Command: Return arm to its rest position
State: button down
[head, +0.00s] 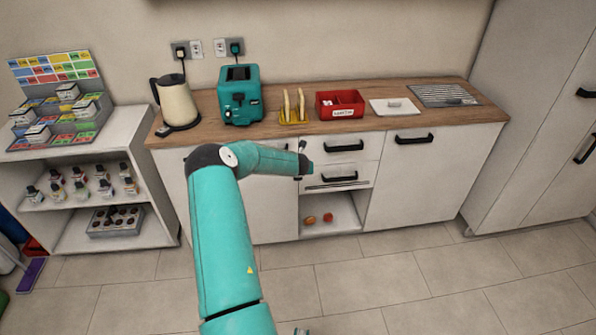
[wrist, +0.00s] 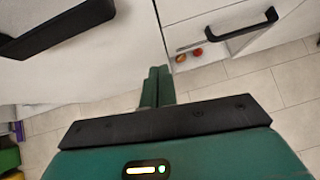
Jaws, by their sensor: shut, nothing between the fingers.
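My arm, teal with black joints, rises from the bottom of the head view and bends to the right in front of the counter cabinets. Its far end (head: 305,165) is in front of the drawers, below the counter edge; the fingers are too small there to make out. In the wrist view my gripper (wrist: 157,86) shows two teal fingers pressed together, with nothing between them. The fingers are near the white cabinet fronts, with floor tiles beyond.
Black drawer handles (head: 344,146) (wrist: 240,28) are close to my arm's end. An open cubby below holds a red fruit (head: 328,217) and an orange one (head: 310,220). The counter carries a kettle (head: 176,101), toaster (head: 241,96), toast rack (head: 292,108) and red box (head: 340,103). Open floor lies in front.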

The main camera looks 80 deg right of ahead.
jog(key=shift+s+a+r, duration=0.1)
jog(key=shift+a+r, duration=0.4)
